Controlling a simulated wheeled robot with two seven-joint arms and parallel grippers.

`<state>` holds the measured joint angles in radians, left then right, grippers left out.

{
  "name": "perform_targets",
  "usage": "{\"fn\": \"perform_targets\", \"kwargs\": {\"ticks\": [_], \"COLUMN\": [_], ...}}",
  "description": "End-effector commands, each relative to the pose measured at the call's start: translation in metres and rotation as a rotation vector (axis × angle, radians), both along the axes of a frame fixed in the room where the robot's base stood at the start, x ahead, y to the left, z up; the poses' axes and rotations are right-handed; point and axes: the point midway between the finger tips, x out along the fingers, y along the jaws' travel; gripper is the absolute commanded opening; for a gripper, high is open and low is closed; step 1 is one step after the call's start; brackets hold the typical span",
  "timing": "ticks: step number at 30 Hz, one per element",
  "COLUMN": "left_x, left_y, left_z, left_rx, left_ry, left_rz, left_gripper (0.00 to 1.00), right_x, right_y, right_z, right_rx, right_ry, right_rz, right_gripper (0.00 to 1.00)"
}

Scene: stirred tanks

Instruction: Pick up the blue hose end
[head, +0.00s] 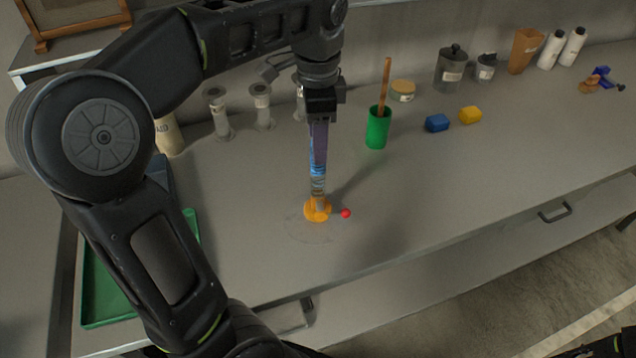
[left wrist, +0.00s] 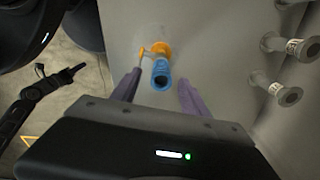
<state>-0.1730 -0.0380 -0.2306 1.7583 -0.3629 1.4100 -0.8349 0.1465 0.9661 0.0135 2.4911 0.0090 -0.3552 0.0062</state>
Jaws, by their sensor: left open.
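The blue hose end (head: 316,169) stands upright above an orange fitting (head: 317,212) on the grey bench. In the left wrist view the hose end (left wrist: 161,74) shows its dark open mouth, with the orange fitting (left wrist: 160,48) behind it. My left gripper (head: 318,160) points straight down over it. Its purple fingers (left wrist: 159,84) are open, one on each side of the hose end, with gaps visible. In the head view the fingers partly cover the hose's upper part. At the head view's bottom right, a dark part of my right arm shows; its jaws cannot be made out.
A red ball (head: 346,213) sits beside the orange fitting. A green cup (head: 377,130) with a wooden stick stands to the right, with blue (head: 437,122) and yellow (head: 470,115) blocks beyond. Flanged grey stubs (head: 262,108) stand behind. A green tray (head: 88,290) lies left. The front right bench is clear.

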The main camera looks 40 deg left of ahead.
Motion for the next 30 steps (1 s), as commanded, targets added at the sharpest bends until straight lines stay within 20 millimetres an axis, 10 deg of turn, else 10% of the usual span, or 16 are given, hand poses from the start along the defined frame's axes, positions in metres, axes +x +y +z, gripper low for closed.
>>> {"fn": "perform_targets", "kwargs": {"ticks": [12, 30], "left_x": [0.001, 0.002], "left_y": [0.001, 0.001], "left_z": [-0.048, -0.049], "left_rx": [-0.001, -0.001], "left_ry": [0.001, -0.001], "left_rz": [-0.001, -0.001], "left_gripper": [0.53, 0.53], "right_x": [0.002, 0.002], "right_y": [0.001, 0.001], "right_z": [-0.014, -0.015], "right_rx": [0.004, 0.004], "right_ry": [-0.006, -0.006], "right_rz": [0.002, 0.001], "right_gripper": [0.0, 0.0]}}
